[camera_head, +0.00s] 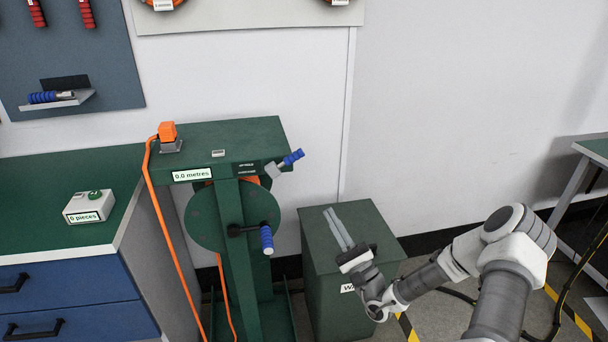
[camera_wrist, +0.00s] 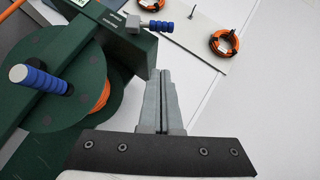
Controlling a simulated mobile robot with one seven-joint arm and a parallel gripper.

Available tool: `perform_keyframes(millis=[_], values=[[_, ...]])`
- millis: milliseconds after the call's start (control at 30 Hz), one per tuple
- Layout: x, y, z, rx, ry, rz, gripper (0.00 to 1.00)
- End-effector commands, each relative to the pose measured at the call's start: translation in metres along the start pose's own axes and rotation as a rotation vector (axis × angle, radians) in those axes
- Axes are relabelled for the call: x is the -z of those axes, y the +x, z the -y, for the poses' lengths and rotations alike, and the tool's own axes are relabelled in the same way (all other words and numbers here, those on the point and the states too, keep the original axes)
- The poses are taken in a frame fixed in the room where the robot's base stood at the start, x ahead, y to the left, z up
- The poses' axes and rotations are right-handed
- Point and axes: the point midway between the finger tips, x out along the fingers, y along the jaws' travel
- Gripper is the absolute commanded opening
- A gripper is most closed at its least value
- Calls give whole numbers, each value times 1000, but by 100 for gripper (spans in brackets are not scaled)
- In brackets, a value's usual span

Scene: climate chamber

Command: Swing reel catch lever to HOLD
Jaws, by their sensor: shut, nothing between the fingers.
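The reel catch lever (camera_head: 291,159) is a short lever with a blue ribbed grip on a grey block at the right end of the green reel stand's top. Its grip points up and to the right in the head view. It also shows in the wrist view (camera_wrist: 157,26), beyond my fingertips. Small dark labels (camera_head: 246,168) beside it are too small to read. My gripper (camera_head: 332,211) is shut and empty, right of the reel and below the lever, over the green bin. In the wrist view the fingers (camera_wrist: 160,74) are together and apart from the lever.
The reel disc (camera_head: 205,215) has a blue-gripped crank (camera_head: 267,239). An orange cable (camera_head: 168,225) hangs at the stand's left. A green bin (camera_head: 327,285) stands right of it. A workbench (camera_head: 60,240) with a counter box (camera_head: 90,207) is at left.

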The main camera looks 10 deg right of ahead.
Motion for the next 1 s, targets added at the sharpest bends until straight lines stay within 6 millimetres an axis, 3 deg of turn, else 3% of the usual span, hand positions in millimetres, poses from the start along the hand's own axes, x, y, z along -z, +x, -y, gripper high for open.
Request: perform_keyframes(millis=[267,767,1000], values=[[0,7,-1,-3,0,2,0],[-1,104,-2,-3,0,5,0],[-24,124,-1,-3,1,2,0]])
